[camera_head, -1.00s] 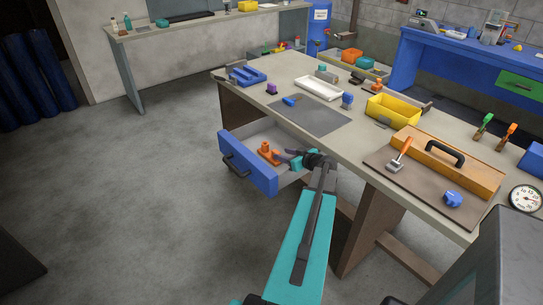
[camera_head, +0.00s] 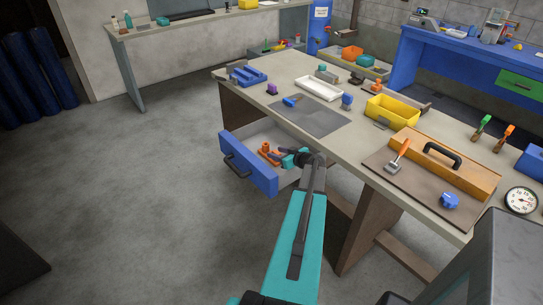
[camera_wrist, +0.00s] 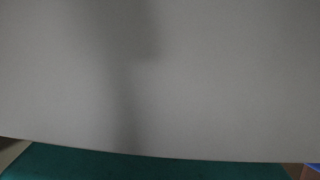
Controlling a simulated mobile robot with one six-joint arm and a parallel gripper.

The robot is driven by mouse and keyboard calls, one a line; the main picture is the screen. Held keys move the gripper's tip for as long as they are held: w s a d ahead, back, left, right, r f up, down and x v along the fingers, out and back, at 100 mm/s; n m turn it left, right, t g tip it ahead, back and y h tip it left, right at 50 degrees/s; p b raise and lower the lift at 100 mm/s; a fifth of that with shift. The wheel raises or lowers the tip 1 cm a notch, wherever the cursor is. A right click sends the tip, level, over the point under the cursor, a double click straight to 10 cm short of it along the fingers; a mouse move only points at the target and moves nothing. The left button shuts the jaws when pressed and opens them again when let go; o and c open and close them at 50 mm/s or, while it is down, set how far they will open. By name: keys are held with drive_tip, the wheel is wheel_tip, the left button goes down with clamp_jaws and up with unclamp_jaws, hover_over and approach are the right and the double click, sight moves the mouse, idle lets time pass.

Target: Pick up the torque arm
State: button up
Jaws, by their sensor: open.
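An orange part (camera_head: 265,149) with a raised round end lies in the open blue-fronted drawer (camera_head: 248,165). It may be the torque arm, but it is too small and too partly covered to be sure. My gripper (camera_head: 280,151) is open, low over the drawer, close to the right of the orange part. Its dark fingers overlap the orange in this view, so I cannot tell whether they touch. No fingers or orange part show there.
The workbench (camera_head: 237,83) stands just above the drawer, its edge close to my arm. On it are a grey mat (camera_head: 318,122), a white tray (camera_head: 319,88), a yellow bin (camera_head: 392,108) and a wooden toolbox (camera_head: 470,174). The floor (camera_head: 130,200) to the left is clear.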

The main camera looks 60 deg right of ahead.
idle(0.3)
clamp_jaws()
drive_tip(key=shift+r, duration=0.1)
drive_tip(key=shift+r+b, duration=1.4)
drive_tip(key=shift+r, duration=3.5)
